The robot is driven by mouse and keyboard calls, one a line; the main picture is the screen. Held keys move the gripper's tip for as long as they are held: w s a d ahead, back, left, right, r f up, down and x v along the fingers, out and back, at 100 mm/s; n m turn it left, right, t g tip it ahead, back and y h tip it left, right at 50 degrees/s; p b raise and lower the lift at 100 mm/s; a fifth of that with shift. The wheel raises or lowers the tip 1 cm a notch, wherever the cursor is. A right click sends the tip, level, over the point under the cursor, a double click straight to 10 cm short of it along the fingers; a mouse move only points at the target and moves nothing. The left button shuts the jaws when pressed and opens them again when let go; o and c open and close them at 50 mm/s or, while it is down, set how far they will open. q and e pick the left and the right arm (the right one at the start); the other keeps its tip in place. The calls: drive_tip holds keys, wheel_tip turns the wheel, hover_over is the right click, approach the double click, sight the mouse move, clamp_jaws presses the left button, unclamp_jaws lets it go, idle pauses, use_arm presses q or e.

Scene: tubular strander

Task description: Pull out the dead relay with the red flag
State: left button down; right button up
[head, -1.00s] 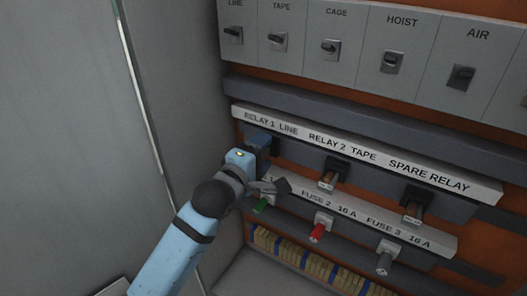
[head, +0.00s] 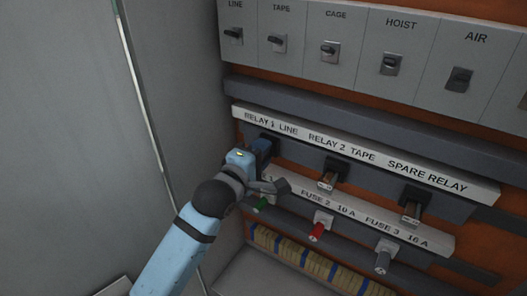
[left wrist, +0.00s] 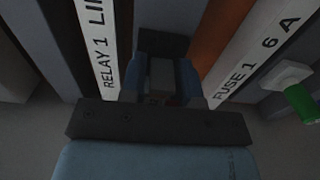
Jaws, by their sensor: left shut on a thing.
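My left gripper (head: 262,148) is at the RELAY 1 LINE position, at the left end of the relay row. In the left wrist view the gripper (left wrist: 163,82) is shut on a grey block between its blue fingers, the relay 1 (left wrist: 160,70), beside the RELAY 1 label. A small dark red patch shows low between the fingers; I cannot tell whether it is the flag. In the head view the gripper mostly hides this relay. I cannot tell whether it is fully seated. My right gripper is not in view.
Relay 2 (head: 328,180) and the spare relay (head: 411,210) stick out to the right. Below are a green fuse (head: 260,204), a red fuse (head: 317,231) and a grey fuse (head: 383,262). Switches line the top. A grey cabinet wall (head: 70,140) stands close on the left.

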use_arm(q)
drive_tip(key=shift+p+v, duration=0.6)
drive_tip(key=shift+v, duration=0.7)
drive_tip(key=p+v, duration=0.1)
drive_tip(key=v, duration=0.2)
drive_tip(key=shift+s+a, duration=0.15)
idle(0.4)
